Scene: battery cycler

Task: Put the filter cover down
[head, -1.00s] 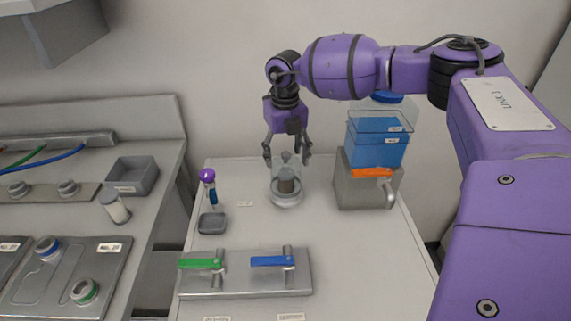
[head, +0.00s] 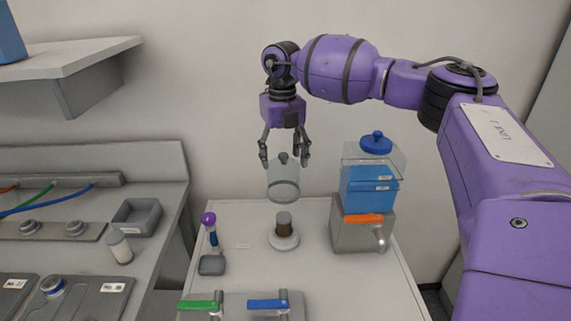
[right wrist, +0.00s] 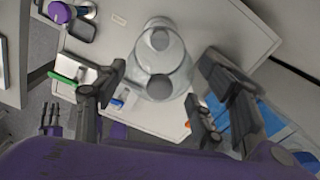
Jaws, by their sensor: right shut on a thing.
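The filter cover (head: 284,180) is a clear, round dome with a dark knob on top. My right gripper (head: 285,161) points down and is shut on the cover, its fingers on either side of the top. The cover hangs upright in the air above the round pale filter base (head: 284,242), apart from it. A brown filter (head: 284,224) stands uncovered on that base. In the right wrist view the cover (right wrist: 160,62) shows from above, between the fingers (right wrist: 163,102). My left gripper does not show in the head view.
To the right stands a grey box (head: 354,235) with an orange handle, under a blue container (head: 368,193). To the left are a purple-topped tool (head: 209,228) and a small grey tray (head: 211,265). Green (head: 201,304) and blue (head: 267,304) valve handles lie in front. Bare tabletop (head: 245,275) lies between.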

